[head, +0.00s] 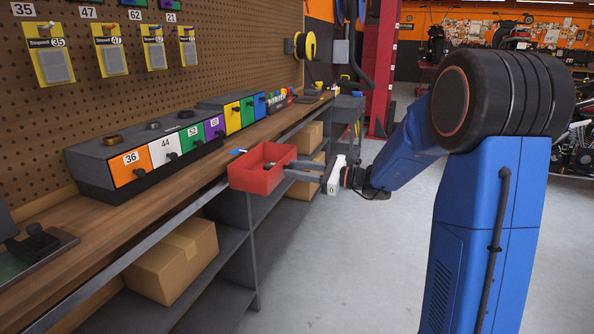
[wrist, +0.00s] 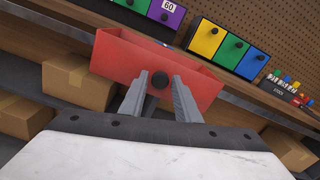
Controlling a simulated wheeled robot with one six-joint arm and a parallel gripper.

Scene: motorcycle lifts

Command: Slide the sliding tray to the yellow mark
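The sliding tray is a red open-topped box (head: 262,181) at the front edge of the workbench, about mid-bench. In the wrist view its red front face (wrist: 115,68) fills the upper middle, with a round dark knob (wrist: 160,80) on it. My gripper (head: 292,169) reaches the tray from the right. In the wrist view my gripper's fingers (wrist: 160,76) stand on both sides of the knob, with a thin gap appearing beside it. Contact with the knob is not clear. A small dark piece shows in the tray. I cannot make out a yellow mark on the bench edge.
Coloured drawer units (head: 150,160) line the back of the bench (head: 110,230) under a pegboard with tags. Cardboard boxes (head: 172,262) sit on the shelves below. A red lift post (head: 382,75) stands farther back. The grey floor (head: 350,270) in front is clear.

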